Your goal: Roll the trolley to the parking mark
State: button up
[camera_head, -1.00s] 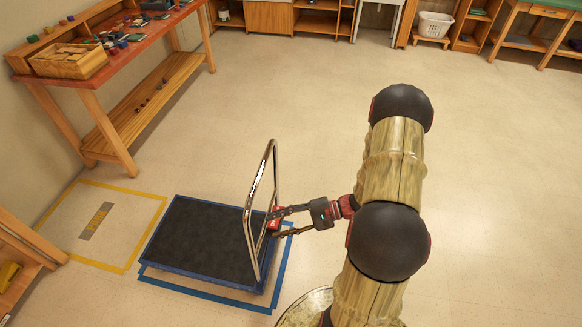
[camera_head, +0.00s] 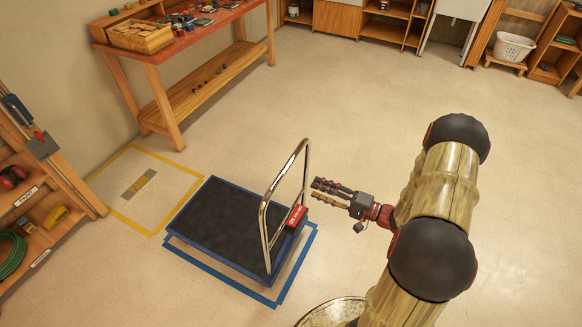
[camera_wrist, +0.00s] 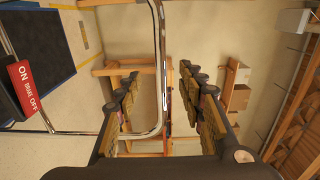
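The trolley (camera_head: 222,222) has a dark flat deck with a blue rim and an upright chrome handle (camera_head: 265,222) at its right end. A red brake box (camera_head: 297,216) marked ON and OFF sits at the handle; it also shows in the wrist view (camera_wrist: 27,86). The parking mark (camera_head: 128,225) is a yellow floor outline left of the trolley, around a grey lettered patch (camera_head: 139,184). My gripper (camera_head: 317,189) is just right of the handle, apparently clear of it. In the wrist view its fingers (camera_wrist: 160,74) are spread, with nothing gripped; a handle tube shows beyond them.
Blue tape (camera_head: 222,271) on the floor shows around the trolley's near and right sides. A red-topped workbench (camera_head: 213,30) stands behind the yellow outline. A wooden shelf (camera_head: 62,178) with tools stands at the left. The floor at the right is open.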

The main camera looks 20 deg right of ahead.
aim_at(284, 176)
jog(key=b+x, duration=0.1)
jog(key=x, duration=1.2)
jog(key=shift+w+a+f, duration=0.1)
jog(key=shift+a, duration=0.1)
jog(key=shift+w+a, duration=0.35)
jog(key=shift+w, duration=0.25)
grip_shut()
jog(key=shift+s, duration=0.1)
